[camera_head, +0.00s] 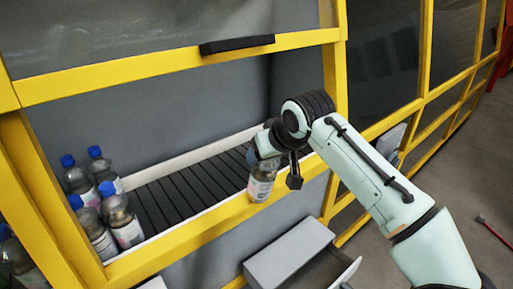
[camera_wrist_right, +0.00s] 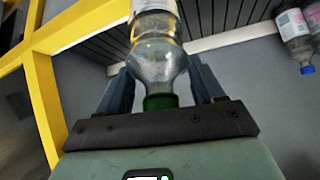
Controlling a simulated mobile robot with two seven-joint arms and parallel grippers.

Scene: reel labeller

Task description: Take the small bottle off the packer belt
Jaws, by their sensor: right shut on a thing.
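A clear small bottle (camera_head: 262,184) with a pale label hangs roughly upright below my right gripper (camera_head: 268,148). In the right wrist view the bottle (camera_wrist_right: 155,60) has a green cap and stands between the two fingers of the gripper (camera_wrist_right: 162,85), which is shut on it near its neck and shoulder. In the head view the bottle overlaps the yellow front rail at the right end of the packer belt (camera_head: 180,195); I cannot tell how high it is above the belt or rail. My left gripper is not in view.
Several blue-capped bottles (camera_head: 120,220) stand in a group at the belt's left end. The yellow frame (camera_head: 190,235) edges the opening, with a black handle (camera_head: 236,44) on the upper bar. An open grey drawer (camera_head: 290,250) juts out below. The belt's middle is clear.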

